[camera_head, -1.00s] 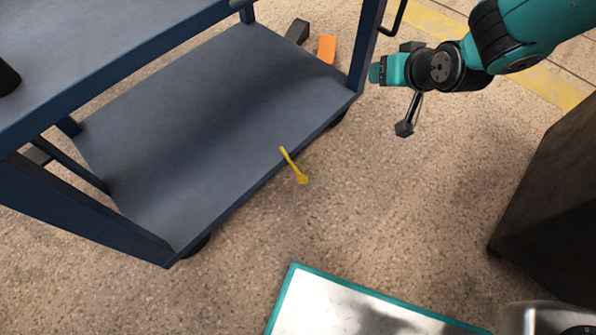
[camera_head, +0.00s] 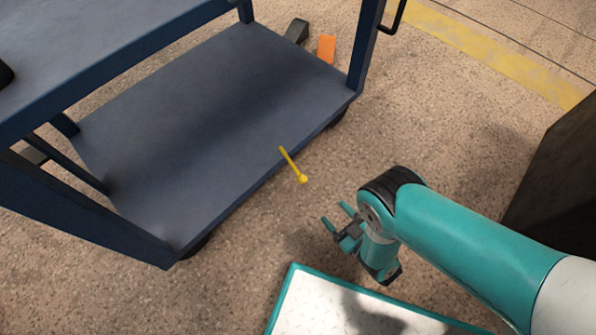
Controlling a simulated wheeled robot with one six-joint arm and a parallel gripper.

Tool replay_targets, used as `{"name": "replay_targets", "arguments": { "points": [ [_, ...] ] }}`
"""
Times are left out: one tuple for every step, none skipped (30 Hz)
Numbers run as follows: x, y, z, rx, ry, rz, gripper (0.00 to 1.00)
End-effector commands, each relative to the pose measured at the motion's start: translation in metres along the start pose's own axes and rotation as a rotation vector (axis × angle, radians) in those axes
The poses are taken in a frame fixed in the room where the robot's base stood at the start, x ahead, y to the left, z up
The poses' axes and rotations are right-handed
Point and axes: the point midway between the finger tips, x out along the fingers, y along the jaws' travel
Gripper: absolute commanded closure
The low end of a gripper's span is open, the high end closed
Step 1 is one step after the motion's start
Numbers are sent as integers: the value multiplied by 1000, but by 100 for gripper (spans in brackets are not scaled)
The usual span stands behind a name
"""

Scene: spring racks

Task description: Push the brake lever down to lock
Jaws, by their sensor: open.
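The brake lever (camera_head: 292,164) is a thin yellow rod with a round knob at its outer end. It sticks out from the near long edge of the blue cart's lower shelf (camera_head: 200,140), sloping toward the lower right in the picture. My gripper (camera_head: 335,222) is below and to the right of the knob, apart from it. Its two teal-tipped fingers are spread and point to the upper left, with nothing between them.
The cart's upper shelf (camera_head: 110,50) overhangs at the upper left. An orange block (camera_head: 326,48) and a dark wedge (camera_head: 297,32) lie on the floor behind the cart. A dark box (camera_head: 560,190) stands at right. Bare floor lies between lever and gripper.

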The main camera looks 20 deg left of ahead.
Motion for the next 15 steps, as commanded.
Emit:
{"name": "replay_targets", "arguments": {
  "points": [
    [8, 0, 2, -1, 4, -1, 44],
    [13, 0, 2, -1, 4, -1, 44],
    [21, -1, 2, -1, 5, -1, 44],
    [26, -1, 3, -1, 4, 0, 44],
    [26, -1, 7, 0, 0, 0, 44],
    [28, -1, 9, 0, 0, 0, 44],
    [30, -1, 10, 1, 0, 1, 44],
    [31, -1, 10, 1, 0, 1, 44],
    [34, -1, 10, 1, 1, 1, 44],
    [35, -1, 10, 1, 0, 1, 44],
    [37, -1, 10, 0, 1, 1, 44],
    [39, 0, 11, 0, 0, 1, 44],
    [40, 0, 11, 0, 0, 1, 44],
    [41, 0, 11, 0, 0, 1, 44],
    [43, 0, 11, 0, -1, 1, 44]
  ]
}}
